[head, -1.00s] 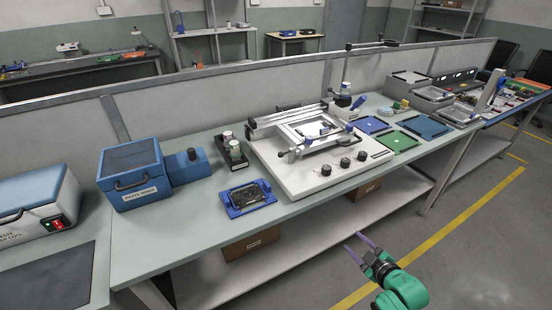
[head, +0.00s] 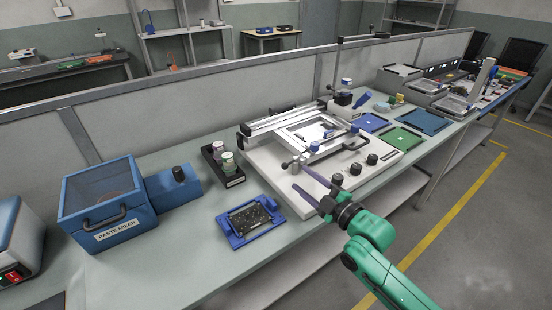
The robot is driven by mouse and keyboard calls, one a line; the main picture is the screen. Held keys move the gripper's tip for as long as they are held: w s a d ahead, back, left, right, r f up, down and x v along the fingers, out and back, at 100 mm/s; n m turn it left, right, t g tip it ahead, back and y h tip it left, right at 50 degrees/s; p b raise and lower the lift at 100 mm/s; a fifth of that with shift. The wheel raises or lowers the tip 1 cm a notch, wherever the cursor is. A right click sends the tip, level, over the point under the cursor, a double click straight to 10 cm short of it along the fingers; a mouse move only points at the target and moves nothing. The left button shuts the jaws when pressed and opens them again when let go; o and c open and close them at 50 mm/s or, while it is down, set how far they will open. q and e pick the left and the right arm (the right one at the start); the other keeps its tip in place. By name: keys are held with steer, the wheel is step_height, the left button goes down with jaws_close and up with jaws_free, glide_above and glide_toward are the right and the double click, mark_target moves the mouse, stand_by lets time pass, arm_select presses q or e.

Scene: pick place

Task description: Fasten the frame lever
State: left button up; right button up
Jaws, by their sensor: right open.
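The white stencil printer (head: 262,175) stands on the bench with a metal frame (head: 335,148) lying on top. A small grey lever-like fitting (head: 294,164) sits at the frame's front left corner. I cannot tell for sure which part is the frame lever. My right gripper (head: 304,181) is open and empty at the printer's front edge, its fingers pointing left, close to the grey fitting. Its fingers and wrist hide part of the front edge. My left gripper is out of view.
A blue tray with a circuit board (head: 250,218) lies left of the printer. Green (head: 403,139) and blue (head: 425,120) boards lie to the right. Black knobs (head: 355,168) line the printer's front.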

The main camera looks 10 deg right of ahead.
mark_target(287, 167)
steer(key=x, duration=0.5)
steer(key=shift+w, duration=0.15)
steer(key=x, duration=0.6)
steer(key=shift+w+a+f+p, duration=0.15)
steer(key=shift+w+p, duration=0.05)
steer(key=shift+p, duration=0.2)
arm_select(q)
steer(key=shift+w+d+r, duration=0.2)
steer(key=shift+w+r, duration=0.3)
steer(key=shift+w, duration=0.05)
arm_select(e)
jaws_close()
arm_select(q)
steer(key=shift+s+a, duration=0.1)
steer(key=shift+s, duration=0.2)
